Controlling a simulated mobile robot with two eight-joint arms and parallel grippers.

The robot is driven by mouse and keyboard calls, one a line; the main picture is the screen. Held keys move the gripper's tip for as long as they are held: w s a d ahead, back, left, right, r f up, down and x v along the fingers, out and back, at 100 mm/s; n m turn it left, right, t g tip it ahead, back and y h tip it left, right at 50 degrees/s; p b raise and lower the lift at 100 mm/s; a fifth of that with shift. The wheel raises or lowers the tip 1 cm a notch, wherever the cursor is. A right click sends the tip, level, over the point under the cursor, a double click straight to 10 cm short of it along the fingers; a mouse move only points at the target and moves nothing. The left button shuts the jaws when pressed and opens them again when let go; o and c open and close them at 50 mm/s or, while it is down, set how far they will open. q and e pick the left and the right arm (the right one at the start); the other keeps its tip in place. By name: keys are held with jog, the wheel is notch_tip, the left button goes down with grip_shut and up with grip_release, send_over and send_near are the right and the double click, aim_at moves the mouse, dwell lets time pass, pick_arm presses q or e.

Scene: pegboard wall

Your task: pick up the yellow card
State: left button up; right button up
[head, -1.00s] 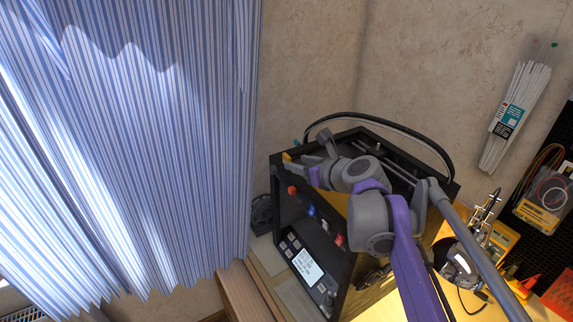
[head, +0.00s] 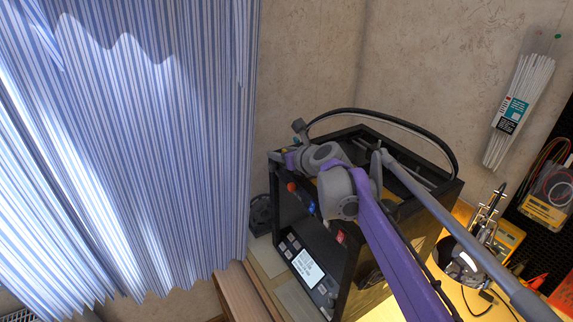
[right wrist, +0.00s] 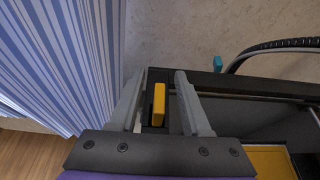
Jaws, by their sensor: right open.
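The yellow card (right wrist: 158,104) shows in the right wrist view as a small upright yellow piece at the corner of the black printer frame's top (right wrist: 232,80). My right gripper (right wrist: 159,76) is open, with one grey finger on each side of the card. I see gaps between the card and both fingers. In the head view my right gripper (head: 279,156) is at the printer's upper left corner, and I cannot make out the card clearly there. My left gripper is not in view.
The black boxy printer (head: 432,205) has a lit screen (head: 307,268) and a black cable looping over its top. A blue striped curtain (head: 130,150) hangs to the left. A pegboard with tools is at the right. A teal piece (right wrist: 217,63) stands on the frame's back edge.

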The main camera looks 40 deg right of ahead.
grip_shut()
jog(key=shift+w, duration=0.1)
jog(key=shift+r, duration=0.15)
